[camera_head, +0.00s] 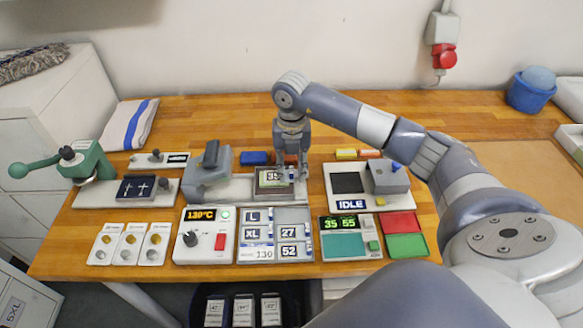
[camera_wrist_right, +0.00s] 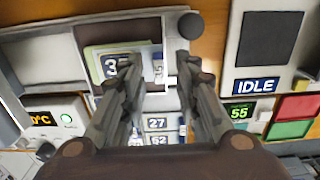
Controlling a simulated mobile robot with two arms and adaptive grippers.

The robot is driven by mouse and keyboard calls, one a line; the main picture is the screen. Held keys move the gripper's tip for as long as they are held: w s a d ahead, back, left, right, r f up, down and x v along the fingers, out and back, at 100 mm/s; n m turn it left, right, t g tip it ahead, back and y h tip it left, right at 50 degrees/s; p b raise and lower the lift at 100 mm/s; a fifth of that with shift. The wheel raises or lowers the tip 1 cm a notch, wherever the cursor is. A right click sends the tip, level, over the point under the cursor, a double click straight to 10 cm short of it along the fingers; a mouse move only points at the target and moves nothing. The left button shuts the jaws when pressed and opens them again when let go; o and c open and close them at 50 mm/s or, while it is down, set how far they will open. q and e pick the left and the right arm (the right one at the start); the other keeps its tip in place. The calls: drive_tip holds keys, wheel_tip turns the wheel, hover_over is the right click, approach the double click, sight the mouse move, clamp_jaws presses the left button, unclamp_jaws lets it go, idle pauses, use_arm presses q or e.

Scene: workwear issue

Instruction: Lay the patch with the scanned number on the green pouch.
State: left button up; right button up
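The green pouch (camera_wrist_right: 92,53) shows as a pale green edge on the light carriage beside the grey press (camera_head: 207,171). A dark patch with light digits (camera_head: 269,177) lies over the pouch; it reads like 35, and a 3 shows in the wrist view (camera_wrist_right: 115,66). My right gripper (camera_head: 291,174) is at the right end of the pouch, pointing down. In the wrist view its fingers (camera_wrist_right: 160,85) stand apart, and one partly covers the patch. A small bluish-white thing shows between them; I cannot tell what it is. My left gripper is out of view.
A scanner display (camera_head: 342,223) reads 35 55. The rack (camera_head: 275,235) holds L, XL, 130, 27 and 52 patches. A station marked IDLE (camera_head: 351,204) stands right of the gripper. Red (camera_head: 398,224) and green (camera_head: 406,245) trays lie front right. The 130°C control box (camera_head: 204,235) is front left.

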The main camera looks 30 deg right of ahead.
sight(291, 172)
drive_tip(key=shift+r, duration=0.35)
wheel_tip(291, 172, up, 12)
drive_tip(key=b, duration=0.3)
drive_tip(key=shift+f, duration=0.2)
